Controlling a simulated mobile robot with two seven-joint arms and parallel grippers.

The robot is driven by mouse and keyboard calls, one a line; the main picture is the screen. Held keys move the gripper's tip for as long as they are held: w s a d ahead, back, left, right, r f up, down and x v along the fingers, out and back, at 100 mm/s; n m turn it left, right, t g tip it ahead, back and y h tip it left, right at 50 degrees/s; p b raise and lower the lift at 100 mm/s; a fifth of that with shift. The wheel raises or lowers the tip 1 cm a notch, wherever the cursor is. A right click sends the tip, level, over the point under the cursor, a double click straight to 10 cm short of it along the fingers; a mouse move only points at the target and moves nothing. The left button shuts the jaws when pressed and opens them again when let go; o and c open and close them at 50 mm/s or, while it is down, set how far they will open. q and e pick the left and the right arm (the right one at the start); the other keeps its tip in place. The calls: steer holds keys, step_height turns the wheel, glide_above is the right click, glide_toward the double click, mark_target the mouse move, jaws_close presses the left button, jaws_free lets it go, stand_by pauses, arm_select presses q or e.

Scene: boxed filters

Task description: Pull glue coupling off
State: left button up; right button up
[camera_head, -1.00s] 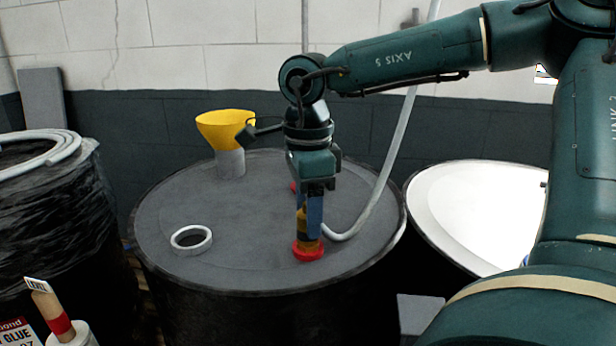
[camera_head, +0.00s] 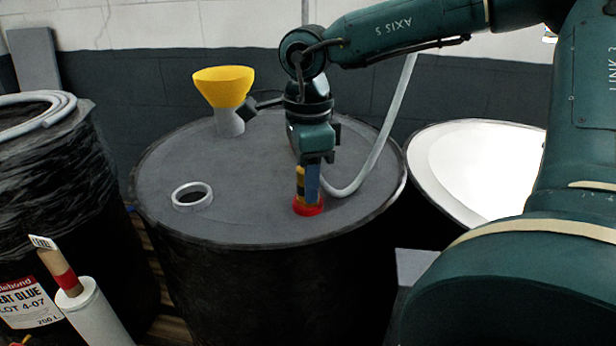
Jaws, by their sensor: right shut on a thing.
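The coupling (camera_head: 300,187) has a yellow body with a dark band and a red ring (camera_head: 308,207) at its base. It stands upright on the grey lid of the black drum (camera_head: 250,225), near the front right. My right gripper (camera_head: 312,184) reaches down from above and is shut on the coupling; its blue-grey fingers cover part of the yellow body. My left gripper is not in view.
A yellow funnel (camera_head: 222,84) stands in a grey neck at the lid's back left. A white ring opening (camera_head: 192,196) is at front left. A wrapped drum with a glue label (camera_head: 30,303) and a white cylinder (camera_head: 96,315) are at left. A white-topped drum (camera_head: 485,165) is right.

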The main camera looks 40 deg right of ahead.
steer(key=c, duration=0.4)
steer(key=shift+r, duration=0.1)
steer(key=shift+r+p, duration=2.05)
steer(key=shift+r, duration=0.8)
